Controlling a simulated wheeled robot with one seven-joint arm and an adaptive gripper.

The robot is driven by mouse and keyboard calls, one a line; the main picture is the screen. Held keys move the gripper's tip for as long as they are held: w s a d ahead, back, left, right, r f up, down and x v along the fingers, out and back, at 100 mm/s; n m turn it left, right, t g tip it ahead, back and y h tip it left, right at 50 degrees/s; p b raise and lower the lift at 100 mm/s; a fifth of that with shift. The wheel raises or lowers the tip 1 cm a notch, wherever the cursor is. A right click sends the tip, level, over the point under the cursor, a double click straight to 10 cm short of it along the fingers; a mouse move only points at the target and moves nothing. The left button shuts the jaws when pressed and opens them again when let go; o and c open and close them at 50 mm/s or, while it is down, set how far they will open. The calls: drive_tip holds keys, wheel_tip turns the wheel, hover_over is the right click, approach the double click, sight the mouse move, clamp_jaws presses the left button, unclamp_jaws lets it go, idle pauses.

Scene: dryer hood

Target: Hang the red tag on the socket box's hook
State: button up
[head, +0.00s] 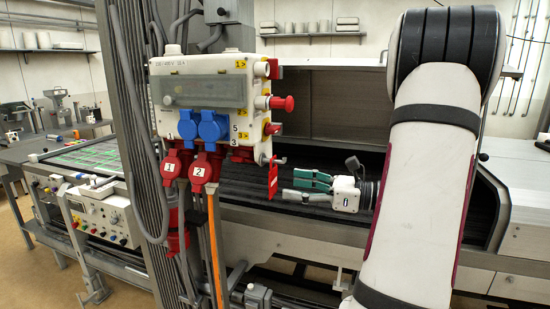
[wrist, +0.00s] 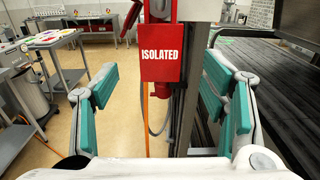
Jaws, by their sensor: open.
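The red tag (head: 273,178) hangs upright just below the lower right corner of the white socket box (head: 205,92). A small hook (head: 263,159) shows beside its top; the exact contact is too small to tell. In the wrist view the tag (wrist: 161,62) faces me, reads "ISOLATED", and appears centred between the fingers and beyond their tips. My gripper (head: 288,186), with teal finger pads, is to the right of the tag and points left at it. My gripper (wrist: 160,92) is open and empty, apart from the tag.
A grey column (head: 130,110) stands behind the box. The dark dryer belt (wrist: 275,80) is to the right in the wrist view.

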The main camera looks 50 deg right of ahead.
drive_tip(key=shift+p+v, duration=0.5)
drive_tip(key=shift+v, duration=0.65)
